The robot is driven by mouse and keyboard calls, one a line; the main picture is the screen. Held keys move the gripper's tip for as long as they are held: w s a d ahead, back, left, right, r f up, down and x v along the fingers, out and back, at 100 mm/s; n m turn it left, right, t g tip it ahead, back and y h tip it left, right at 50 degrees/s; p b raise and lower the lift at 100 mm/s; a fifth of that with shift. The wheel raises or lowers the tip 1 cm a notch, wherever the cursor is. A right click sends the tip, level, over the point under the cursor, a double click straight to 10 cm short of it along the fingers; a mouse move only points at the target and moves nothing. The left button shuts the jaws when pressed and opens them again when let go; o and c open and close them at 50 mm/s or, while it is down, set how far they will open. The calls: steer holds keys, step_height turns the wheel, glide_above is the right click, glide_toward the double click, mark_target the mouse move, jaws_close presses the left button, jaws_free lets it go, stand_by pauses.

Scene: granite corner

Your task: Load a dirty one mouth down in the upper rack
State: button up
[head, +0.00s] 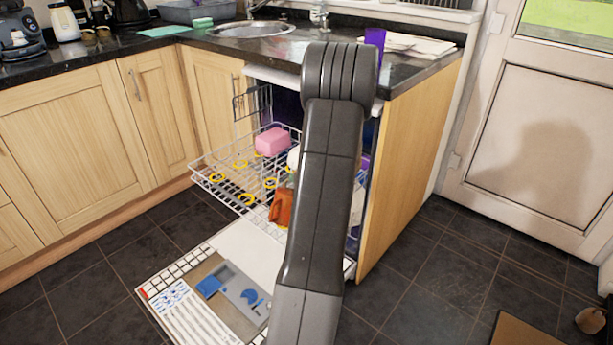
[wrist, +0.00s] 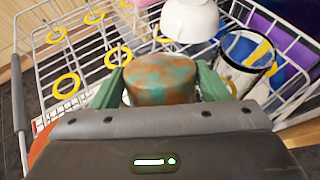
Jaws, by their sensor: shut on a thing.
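My gripper (wrist: 160,88) is shut on a brown cup with teal patches (wrist: 160,80), with one green finger on each side of it. The cup is over the white wire upper rack (wrist: 45,95); I cannot tell whether it touches the wires, and its mouth is not clearly seen. In the head view my arm hides the gripper and the cup. The pulled-out upper rack (head: 222,187) shows there, with yellow rings (head: 246,199) on its wires.
Beyond the held cup are a white bowl-like piece (wrist: 190,18) and a multicoloured cup (wrist: 246,62) to the right. A pink block-like piece (head: 272,141) and an orange-brown piece (head: 281,207) are at the rack. A purple cup (head: 375,37) stands on the counter. The dishwasher door (head: 250,243) lies open.

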steer(key=shift+r, duration=0.1)
steer(key=o, duration=1.3)
steer(key=shift+o, duration=0.2)
steer(key=shift+s, duration=0.1)
steer(key=p+v, duration=0.2)
steer(key=v, duration=1.1)
steer(key=shift+s+r, duration=0.2)
steer(key=shift+s, duration=0.1)
steer(key=shift+w+f, duration=0.1)
steer(key=shift+w, duration=0.05)
steer(key=b+x, duration=0.2)
steer(key=x, duration=1.1)
steer(key=shift+w+f, duration=0.1)
steer(key=shift+f, duration=0.1)
steer(key=shift+w+r+p, duration=0.15)
steer(key=shift+r+p, duration=0.75)
steer(key=shift+p, duration=0.05)
steer(key=shift+r+p, duration=0.5)
steer(key=shift+r, duration=0.05)
